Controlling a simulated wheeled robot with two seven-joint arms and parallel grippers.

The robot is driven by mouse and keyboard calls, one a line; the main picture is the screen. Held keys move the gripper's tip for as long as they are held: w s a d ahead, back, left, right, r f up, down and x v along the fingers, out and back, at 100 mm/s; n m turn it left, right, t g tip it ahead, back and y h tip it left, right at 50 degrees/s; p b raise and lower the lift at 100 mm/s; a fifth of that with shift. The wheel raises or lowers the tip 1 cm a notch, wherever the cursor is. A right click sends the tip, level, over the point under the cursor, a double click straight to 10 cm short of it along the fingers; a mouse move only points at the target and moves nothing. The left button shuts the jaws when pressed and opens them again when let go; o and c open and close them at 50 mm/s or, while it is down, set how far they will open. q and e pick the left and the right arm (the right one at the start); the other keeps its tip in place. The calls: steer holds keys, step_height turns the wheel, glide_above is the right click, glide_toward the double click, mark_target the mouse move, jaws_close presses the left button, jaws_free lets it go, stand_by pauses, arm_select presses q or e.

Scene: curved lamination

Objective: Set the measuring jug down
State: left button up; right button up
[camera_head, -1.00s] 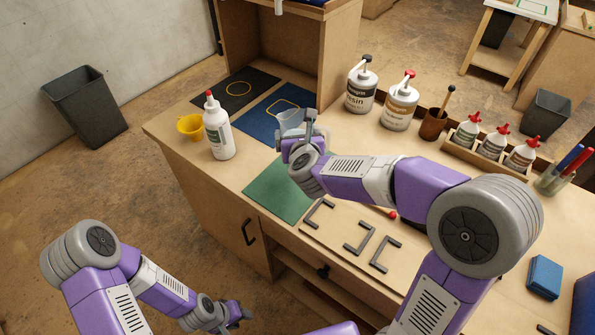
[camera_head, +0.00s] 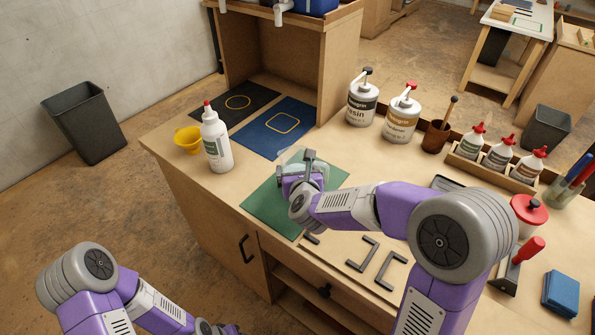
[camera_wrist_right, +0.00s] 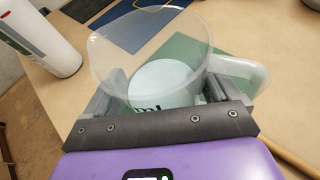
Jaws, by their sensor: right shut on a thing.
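The measuring jug (camera_wrist_right: 150,45) is clear and see-through, with a handle at the right in the right wrist view. Pale liquid or a pale base shows inside it. My right gripper (camera_wrist_right: 160,92) is shut on the jug, one finger on each side. In the head view, the jug (camera_head: 291,156) and my right gripper (camera_head: 306,171) are over the green mat (camera_head: 262,205). The gripper hides much of the jug there, and I cannot tell whether its base touches the mat. My left gripper (camera_head: 218,328) is cut off by the bottom edge.
The blue mat (camera_head: 265,138) and black mat (camera_head: 225,110) lie behind, bare. Resin containers (camera_head: 363,97) stand at the back. Dark brackets (camera_head: 385,268) lie in front on the right.

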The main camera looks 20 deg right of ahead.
steer(key=o, duration=0.9)
steer(key=shift+f, duration=0.15)
steer(key=shift+o, duration=0.8)
steer(key=shift+r+p, duration=0.3)
steer(key=p+v, duration=0.2)
steer(key=v, duration=1)
steer(key=shift+f, duration=0.15)
